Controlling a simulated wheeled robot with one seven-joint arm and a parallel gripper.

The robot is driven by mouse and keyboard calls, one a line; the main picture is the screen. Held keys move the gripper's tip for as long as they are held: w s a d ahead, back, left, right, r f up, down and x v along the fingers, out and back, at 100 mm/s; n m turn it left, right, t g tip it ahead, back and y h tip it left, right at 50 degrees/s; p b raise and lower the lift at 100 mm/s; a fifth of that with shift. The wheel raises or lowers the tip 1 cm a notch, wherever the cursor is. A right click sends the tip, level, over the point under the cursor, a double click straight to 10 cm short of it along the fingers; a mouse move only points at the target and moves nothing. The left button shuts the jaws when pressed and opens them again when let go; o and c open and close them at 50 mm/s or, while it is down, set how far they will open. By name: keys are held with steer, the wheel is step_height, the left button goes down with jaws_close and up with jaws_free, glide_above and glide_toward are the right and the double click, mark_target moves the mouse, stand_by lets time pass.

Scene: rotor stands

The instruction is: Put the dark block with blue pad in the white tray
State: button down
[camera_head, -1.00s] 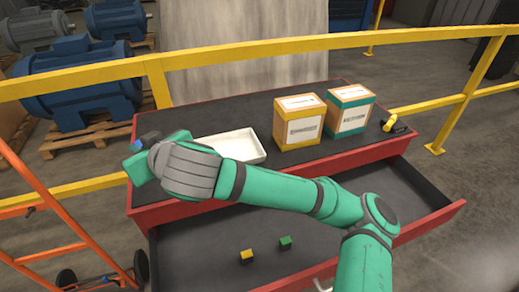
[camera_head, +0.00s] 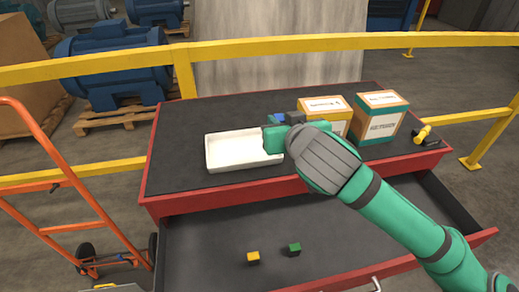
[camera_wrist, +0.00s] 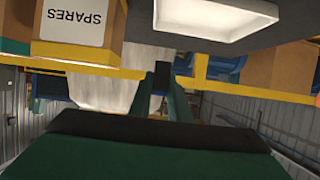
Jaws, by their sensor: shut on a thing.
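My gripper (camera_head: 279,129) is shut on the dark block with the blue pad (camera_head: 279,118). It holds the block above the cabinet top, by the right rear corner of the white tray in the head view. In the wrist view the dark block (camera_wrist: 162,73) shows small between the fingertips. The white tray (camera_head: 209,160) lies on the dark cabinet top, and its inside looks empty. My gripper covers part of its right end. The tray also shows at the top of the wrist view (camera_wrist: 217,33).
A yellow box (camera_head: 338,108) and a green box (camera_head: 382,120) stand right of the tray. A yellow and black item (camera_head: 424,134) lies at the right edge. The open drawer (camera_head: 215,235) holds a yellow block (camera_head: 253,258) and a green block (camera_head: 294,249). A yellow rail (camera_head: 270,47) runs behind.

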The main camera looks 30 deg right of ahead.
steer(key=shift+w+f, duration=0.15)
steer(key=shift+w, duration=0.1)
steer(key=w+a+f, duration=0.4)
steer(key=w+a, duration=0.1)
steer(key=w, duration=0.2)
glide_above(236, 152)
steer(key=s, duration=0.1)
steer(key=f, duration=0.4)
steer(key=shift+d+f, duration=0.15)
steer(key=shift+d, duration=0.15)
steer(key=shift+w+a+f, duration=0.2)
steer(key=shift+w+f, duration=0.05)
steer(key=shift+f, duration=0.2)
steer(key=shift+w+a+f, duration=0.1)
steer(key=shift+w+f, duration=0.05)
steer(key=shift+f, duration=1.6)
steer(key=shift+f, duration=0.1)
steer(key=c, duration=1.7)
jaws_free()
steer(key=shift+o, duration=0.2)
